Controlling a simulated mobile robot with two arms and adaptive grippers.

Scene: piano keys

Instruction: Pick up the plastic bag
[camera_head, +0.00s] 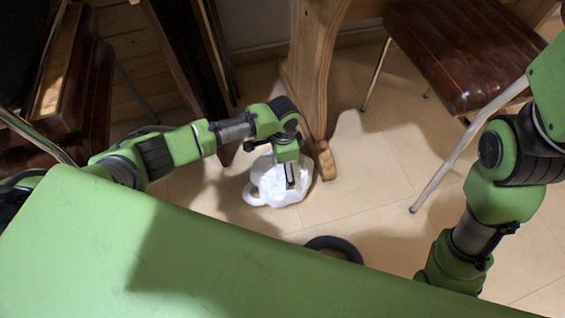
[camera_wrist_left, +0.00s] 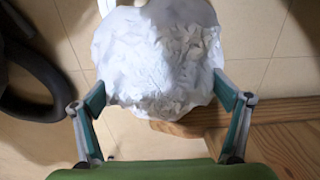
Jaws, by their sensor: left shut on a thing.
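The white, crumpled plastic bag (camera_head: 268,184) is low over the tiled floor, beside the foot of a wooden leg. Whether it touches the floor I cannot tell. My left gripper (camera_head: 291,176) points down into the bag and is shut on it. In the left wrist view the bag (camera_wrist_left: 160,60) fills the space between the two fingers of my left gripper (camera_wrist_left: 161,92), with a finger against each side. The bag's underside is hidden. My right arm shows at the right in the head view, but its gripper is out of sight.
A wooden post (camera_head: 312,70) with a foot stands right behind the bag. A brown-seated chair (camera_head: 450,50) with metal legs is at upper right. Dark wooden furniture (camera_head: 70,80) is at left. A dark round object (camera_head: 335,246) lies nearer me. Floor (camera_head: 375,190) right of the bag is clear.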

